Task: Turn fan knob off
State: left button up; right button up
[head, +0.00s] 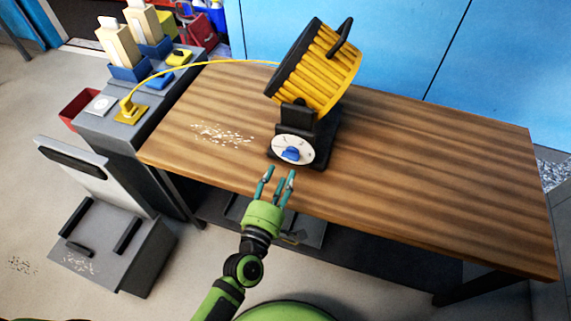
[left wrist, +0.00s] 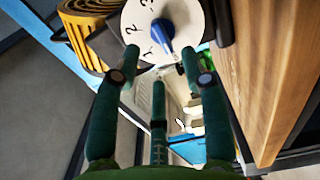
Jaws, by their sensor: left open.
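The yellow and black fan (head: 318,65) stands on the wooden table, its black base near the front edge. Its white round dial (head: 294,149) carries a blue knob (head: 291,154) and faces me. In the left wrist view the blue knob (left wrist: 163,32) sits on the white dial (left wrist: 188,14), with the digits 1, 2 and 3 showing. My left gripper (head: 279,179) is open and empty, just in front of the knob at the table's front edge. In the left wrist view its green fingers (left wrist: 158,75) are spread below the knob, apart from it. My right gripper is not in view.
The wooden table (head: 430,165) is mostly clear, with pale debris (head: 222,134) left of the fan. A yellow cord (head: 200,64) runs to a yellow plug (head: 128,107) on a grey cabinet (head: 105,125). A grey bin-like unit (head: 110,245) stands at lower left.

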pick_arm(q)
jog(key=v, duration=0.6)
jog(key=shift+s, duration=0.25)
jog(key=s+a+f+m+g+y+p, duration=0.1)
jog(key=s+a+f+m+g+p, duration=0.2)
jog(key=f, duration=0.5)
jog(key=s+a+f+m+g+y, duration=0.1)
jog(key=s+a+f+m+g, duration=0.2)
jog(key=f, duration=0.5)
jog(key=s+a+f+m+g+p, duration=0.25)
jog(key=s+f+m, duration=0.2)
jog(key=f, duration=0.35)
jog(key=s+a+f+m+g+y+p, duration=0.1)
jog(key=s+a+f+m+g, duration=0.2)
jog(key=s, duration=0.7)
jog(key=s+a+f+m+g+y+p, duration=0.1)
jog(key=s+a+f+m+g+y, duration=0.1)
jog(key=s+a+f, duration=0.5)
jog(key=s+m+g, duration=0.1)
jog(key=s+g, duration=0.1)
jog(key=s, duration=0.1)
jog(key=shift+s+m+g+y, duration=0.3)
jog(key=shift+s+m+g, duration=0.05)
jog(key=shift+s, duration=0.05)
